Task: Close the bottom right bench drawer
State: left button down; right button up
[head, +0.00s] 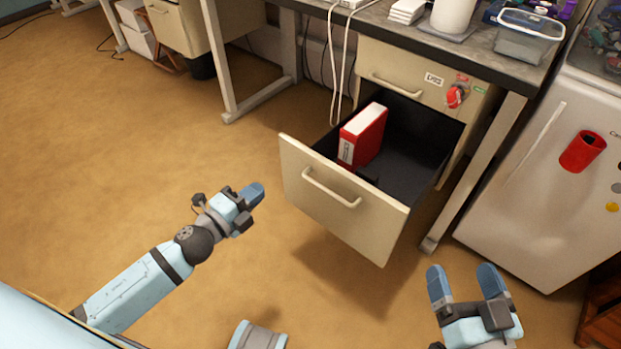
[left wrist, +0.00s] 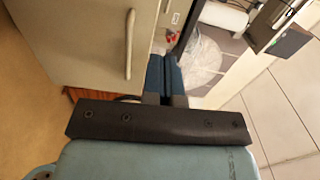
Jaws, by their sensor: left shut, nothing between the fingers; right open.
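The bottom right bench drawer (head: 345,215) is pulled far out under the bench, its beige front facing me. It has a pale bar handle (head: 331,190) and a dark inside. A red binder (head: 364,138) stands in it. My left gripper (head: 254,194) is shut and empty, left of the drawer front and apart from it. In the left wrist view my shut fingers (left wrist: 165,76) show beside a beige front (left wrist: 85,40) with a bar handle (left wrist: 129,45). My right gripper (head: 464,284) is open and empty, low at the right, in front of the fridge.
The upper drawer (head: 398,88) is shut, with a red item (head: 457,96) on its face. A bench leg (head: 478,175) and a white fridge (head: 535,200) stand to the right. White cables (head: 338,70) hang beside the drawer. The floor (head: 130,150) at left is clear.

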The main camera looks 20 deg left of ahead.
pick_arm(q)
send_near(305, 152)
jog(key=shift+m, duration=0.3)
jog(key=x, duration=0.6)
jog(key=shift+w+f+b, duration=0.1)
jog(key=shift+w+b, duration=0.1)
jog(key=shift+b, duration=0.15)
jog(key=shift+w+d, duration=0.25)
jog(key=shift+w, duration=0.3)
pick_arm(e)
jog(key=shift+s+a+r+t+y, duration=0.1)
jog(key=shift+r+t+y, duration=0.1)
jog(key=shift+r, duration=0.25)
jog(key=shift+s+a+r+t+y, duration=0.1)
jog(key=shift+r+t+y, duration=0.1)
jog(key=shift+r, duration=0.2)
jog(key=shift+w+f, duration=0.1)
